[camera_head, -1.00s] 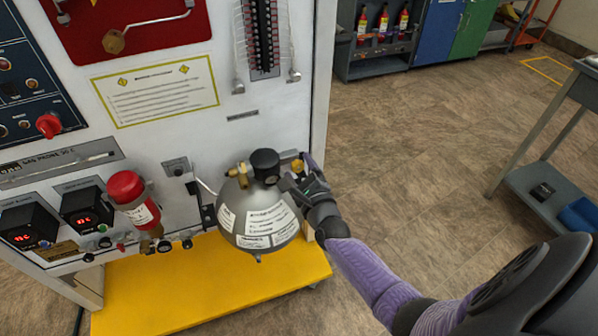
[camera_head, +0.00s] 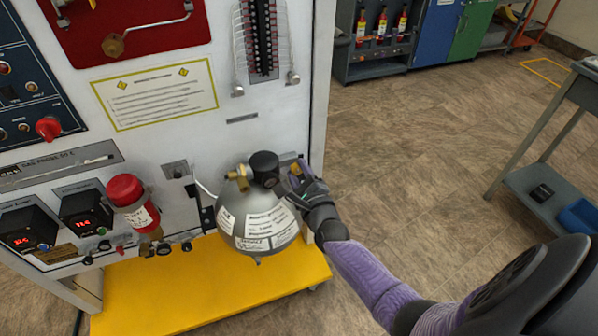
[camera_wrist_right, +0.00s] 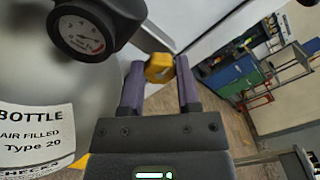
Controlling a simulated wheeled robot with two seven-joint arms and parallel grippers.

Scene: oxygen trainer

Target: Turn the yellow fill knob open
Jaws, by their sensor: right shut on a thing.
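The yellow fill knob (camera_wrist_right: 159,68) sits between the two purple-grey fingers of my right gripper (camera_wrist_right: 160,75) in the right wrist view. The fingers are shut on it, one on each side. In the head view the right gripper (camera_head: 297,172) is at the right of the grey gas bottle's top, and the knob is mostly hidden by the fingers. The grey bottle (camera_head: 228,235) has white labels. A black-rimmed gauge (camera_wrist_right: 82,34) is left of the knob in the right wrist view. My left gripper is not in view.
The bottle stands before the white panel (camera_head: 180,130), over a yellow platform (camera_head: 160,290). A red-capped cylinder (camera_head: 126,188) is to its left. Open floor (camera_head: 420,170) lies to the right, with a grey cart (camera_head: 545,190) beyond.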

